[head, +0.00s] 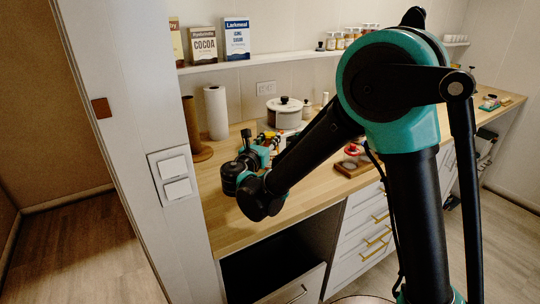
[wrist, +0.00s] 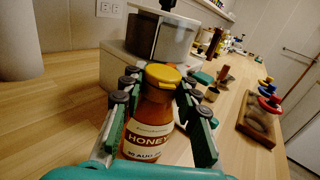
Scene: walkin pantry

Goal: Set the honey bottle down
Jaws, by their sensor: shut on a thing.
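The honey bottle (wrist: 150,120) has an amber body, a yellow cap and a label reading HONEY. It stands between the fingers of my gripper (wrist: 158,105) in the wrist view, and the fingers are shut on it from both sides. The bottle looks upright, and its base is hidden, so I cannot tell whether it touches the counter. In the head view my gripper (head: 262,148) is over the wooden counter (head: 225,222), in front of the white pot; the bottle is hard to make out there.
A white pot (head: 284,112) stands just behind my gripper. A paper towel roll (head: 216,112) and a brown upright holder (head: 195,130) are to the left. A wooden board with colored rings (wrist: 262,125) lies to the right. Bare counter shows at the left front.

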